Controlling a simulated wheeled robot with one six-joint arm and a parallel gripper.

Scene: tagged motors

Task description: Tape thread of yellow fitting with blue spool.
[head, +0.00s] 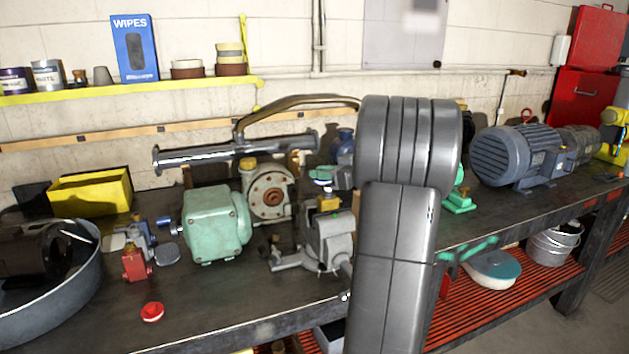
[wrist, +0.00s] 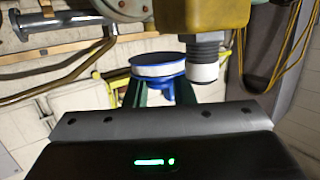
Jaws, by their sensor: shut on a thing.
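The yellow fitting (head: 328,204) sits at the top of a grey vise (head: 318,240) on the bench. In the wrist view the fitting (wrist: 203,14) is at the top, with its dark thread (wrist: 205,48) pointing down the picture and a white band (wrist: 204,72) around the thread's end. The blue spool (wrist: 157,59), with white tape around it, is between the green fingers of my gripper (wrist: 160,88), which is shut on it. The spool is beside the thread; a narrow gap shows between them. In the head view my arm partly hides the gripper.
A green motor (head: 212,225) and a round flanged part (head: 269,193) stand left of the vise. A curved pipe (head: 290,102) and a shiny tube (head: 225,151) are behind. A blue motor (head: 505,157) is at right. Free bench shows at front left.

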